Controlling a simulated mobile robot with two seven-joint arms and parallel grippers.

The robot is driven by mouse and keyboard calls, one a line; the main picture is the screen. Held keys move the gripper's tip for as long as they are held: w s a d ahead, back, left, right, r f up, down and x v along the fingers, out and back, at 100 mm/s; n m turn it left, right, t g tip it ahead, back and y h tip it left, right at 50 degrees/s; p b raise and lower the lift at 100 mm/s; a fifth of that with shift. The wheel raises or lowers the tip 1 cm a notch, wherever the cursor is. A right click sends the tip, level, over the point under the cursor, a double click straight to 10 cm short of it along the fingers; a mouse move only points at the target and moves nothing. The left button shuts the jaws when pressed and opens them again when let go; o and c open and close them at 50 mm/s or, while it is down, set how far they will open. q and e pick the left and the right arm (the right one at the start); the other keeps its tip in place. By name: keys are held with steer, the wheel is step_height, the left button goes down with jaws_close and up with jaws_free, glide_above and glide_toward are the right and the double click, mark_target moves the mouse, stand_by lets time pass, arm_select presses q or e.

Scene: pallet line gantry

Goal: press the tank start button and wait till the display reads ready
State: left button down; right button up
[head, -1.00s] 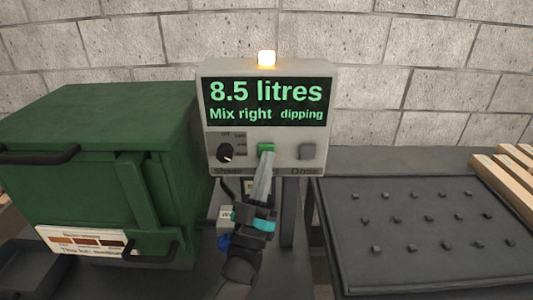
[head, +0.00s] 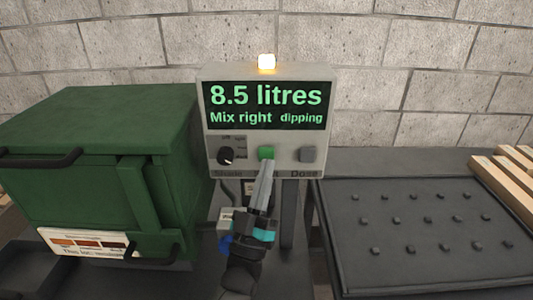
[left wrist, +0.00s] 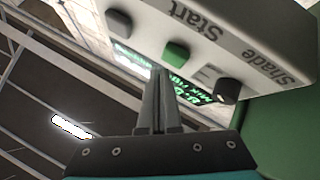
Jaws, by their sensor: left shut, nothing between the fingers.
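The control box (head: 212,140) stands at the back centre, and its display (head: 265,104) reads "8.5 litres", "Mix right" and "dipping". The green start button (head: 266,153) is on its front between the black shade knob (head: 226,155) and the grey dose button (head: 307,154). My left gripper (head: 264,166) is shut and empty, its tips just below the green button in the head view. In the left wrist view the fingers (left wrist: 156,75) point towards the box, and the green button (left wrist: 177,52) shows clear of the tips, beside the word "Start". My right gripper is not in view.
An amber lamp (head: 267,62) glows on top of the box. A green tank (head: 100,140) with black handles and a colour label (head: 85,242) stands at the left. A dark pegged tray (head: 420,260) lies at the right, with wooden slats (head: 508,175) beyond it.

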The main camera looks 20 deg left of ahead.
arm_select(q)
steer(key=s+p, duration=0.1)
steer(key=s, duration=0.1)
steer(key=s+d+p, duration=0.1)
steer(key=s, duration=0.2)
steer(key=shift+d, duration=0.2)
stand_by(0.3)
steer(key=shift+w, duration=0.1)
stand_by(0.4)
